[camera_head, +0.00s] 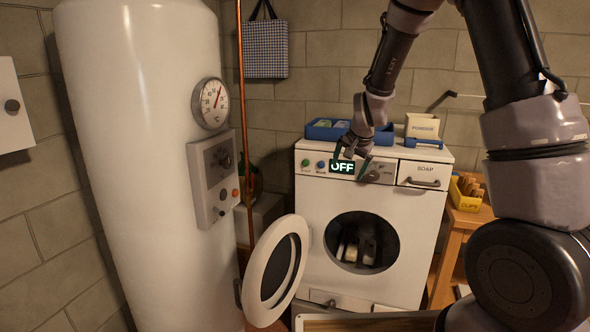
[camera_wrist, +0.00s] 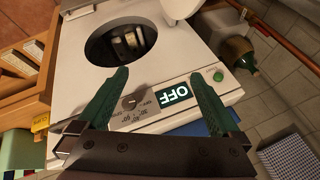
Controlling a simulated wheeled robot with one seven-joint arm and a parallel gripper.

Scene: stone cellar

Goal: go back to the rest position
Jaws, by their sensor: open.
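My gripper (camera_head: 352,158) is in front of the washing machine's control panel in the head view, with nothing between its fingers. In the wrist view its two green fingers (camera_wrist: 155,95) are spread apart, framing the panel with the dial (camera_wrist: 128,102). The white washing machine (camera_head: 318,245) has a display (camera_head: 342,167) that reads OFF. Its round door (camera_head: 275,270) stands open to the left. Several pale and dark items (camera_head: 357,244) lie in the drum. Whether a finger touches the panel cannot be told.
A tall white boiler (camera_head: 140,150) with a gauge stands at left. A blue tray (camera_head: 325,132) and a powder box (camera_head: 422,126) are on the machine's top. A wooden stand with a yellow clip box (camera_head: 463,199) is at right. A checked bag (camera_head: 265,50) hangs behind.

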